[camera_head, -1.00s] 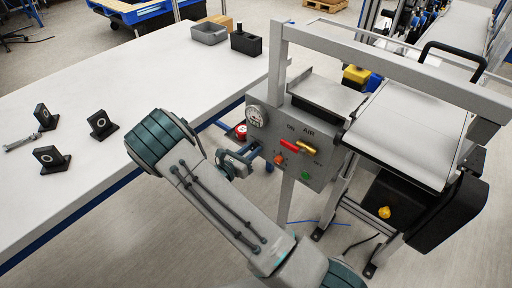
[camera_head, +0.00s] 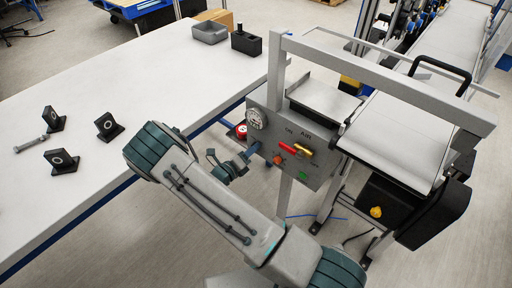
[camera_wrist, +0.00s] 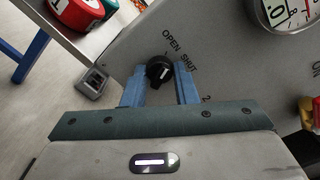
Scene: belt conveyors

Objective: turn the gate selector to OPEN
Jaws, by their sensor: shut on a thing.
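The gate selector is a small black round knob (camera_wrist: 158,70) on the grey panel, with the words OPEN and SHUT printed around its upper right in the wrist view. A pale mark shows on the knob, but I cannot tell for sure which word it points to. My gripper's two blue fingers (camera_wrist: 160,88) stand on either side of the knob and are shut on it. In the head view my gripper (camera_head: 250,151) is at the left edge of the control panel (camera_head: 312,178), where the knob is hidden.
The panel also has a gauge (camera_head: 257,118), a red lever (camera_head: 291,149), a yellow handle (camera_head: 306,153), an orange button (camera_head: 279,160) and a green button (camera_head: 303,175). A metal frame bar (camera_head: 390,85) crosses above it. A white table (camera_head: 130,75) with black brackets stands left; a conveyor is at right.

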